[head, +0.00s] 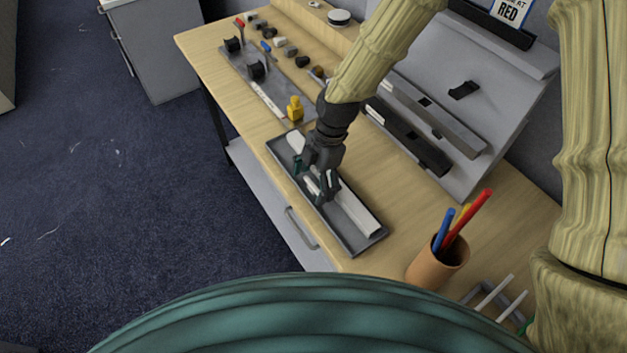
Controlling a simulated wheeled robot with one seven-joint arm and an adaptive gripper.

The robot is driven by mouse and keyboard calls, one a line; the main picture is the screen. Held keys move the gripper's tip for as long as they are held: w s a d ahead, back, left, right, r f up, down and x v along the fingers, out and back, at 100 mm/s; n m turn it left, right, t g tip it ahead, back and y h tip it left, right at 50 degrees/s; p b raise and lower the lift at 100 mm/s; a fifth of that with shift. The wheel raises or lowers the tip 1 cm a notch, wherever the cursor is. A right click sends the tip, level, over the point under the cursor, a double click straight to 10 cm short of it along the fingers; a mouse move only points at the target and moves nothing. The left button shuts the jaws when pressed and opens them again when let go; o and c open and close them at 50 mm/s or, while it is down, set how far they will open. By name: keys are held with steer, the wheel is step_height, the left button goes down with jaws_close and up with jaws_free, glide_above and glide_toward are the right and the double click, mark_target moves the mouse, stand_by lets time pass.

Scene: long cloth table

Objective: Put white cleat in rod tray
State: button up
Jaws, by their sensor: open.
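The dark grey rod tray (363,249) lies along the front of the wooden table. A long white bar (356,212) lies in its right part, and a white rounded piece (295,141) shows at its far left end. I cannot tell for sure which of them is the white cleat, or whether they are one piece partly hidden by my gripper. My gripper (311,187) is open and points down over the middle of the tray, with its fingers close to the white bar. Nothing is seen held between the fingers. The fingers hide part of the tray.
A grey mat (236,63) with black blocks and a white strip (266,98) lies to the left, near a yellow piece (295,109). A sloped grey board (433,108) stands behind. A pen cup (437,264) stands right of the tray.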

steer(key=shift+r, duration=0.1)
steer(key=b+v, duration=0.3)
steer(key=v, duration=0.9)
stand_by(0.4)
